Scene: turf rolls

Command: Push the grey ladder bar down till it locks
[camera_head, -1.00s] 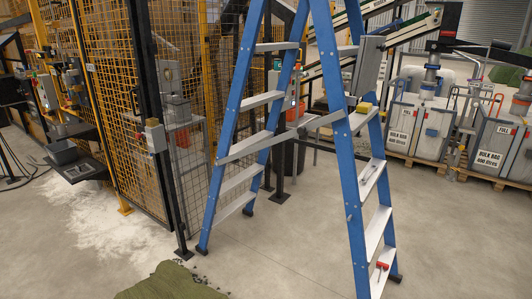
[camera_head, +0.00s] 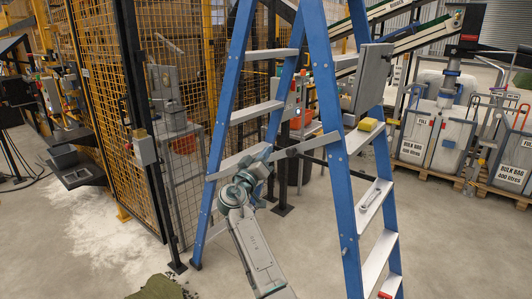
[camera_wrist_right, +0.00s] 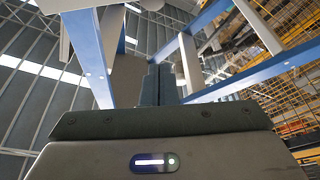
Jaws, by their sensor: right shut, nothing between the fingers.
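The blue stepladder (camera_head: 341,190) stands open on the floor in front of me. Its grey bar (camera_head: 318,143) runs across between the blue legs, sloping up to the right. My left gripper is not in view.
A yellow sponge (camera_head: 370,125) and a small tool (camera_head: 372,194) lie on the ladder's steps. A yellow mesh fence (camera_head: 92,75) stands close on the left. White bulk bags (camera_head: 432,130) stand on pallets at right. An olive bundle (camera_head: 158,289) lies on the floor.

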